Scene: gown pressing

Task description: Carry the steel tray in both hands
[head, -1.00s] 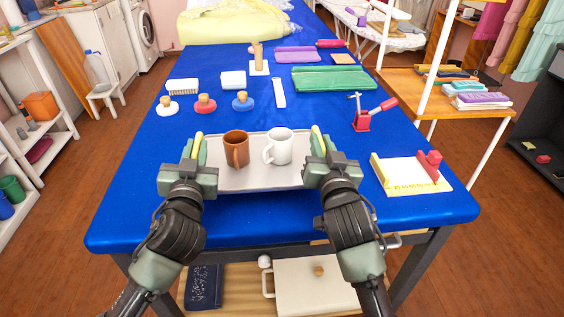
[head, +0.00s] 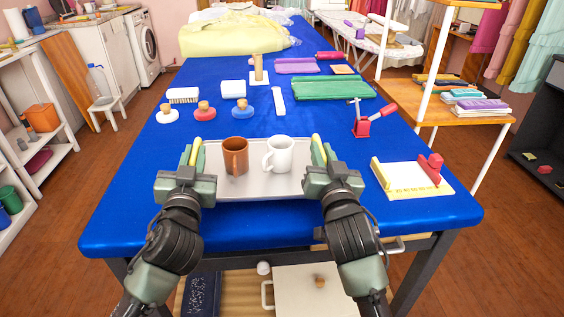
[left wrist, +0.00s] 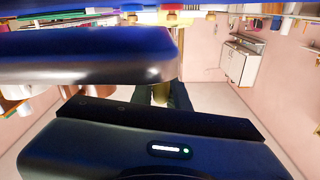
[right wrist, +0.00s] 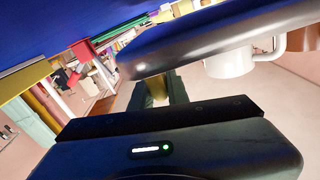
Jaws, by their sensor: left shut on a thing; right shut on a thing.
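The steel tray (head: 262,184) is a flat silver plate in the head view, level above the near part of the blue table. A brown mug (head: 235,156) and a white mug (head: 279,155) stand upright on it, side by side. My left gripper (head: 197,152) is shut on the tray's left side, and my right gripper (head: 318,150) on its right side. The tray's edge also shows in the left wrist view (left wrist: 90,60) and the right wrist view (right wrist: 200,40), with a gap to the table. The white mug (right wrist: 230,62) shows in the right wrist view.
The blue table (head: 120,215) holds several stamps, a green folded cloth (head: 330,88), a red clamp tool (head: 365,126) and a white board with a yellow ruler (head: 412,178) to the right. A wooden shelf stand (head: 430,100) is at right. The table's near left corner is clear.

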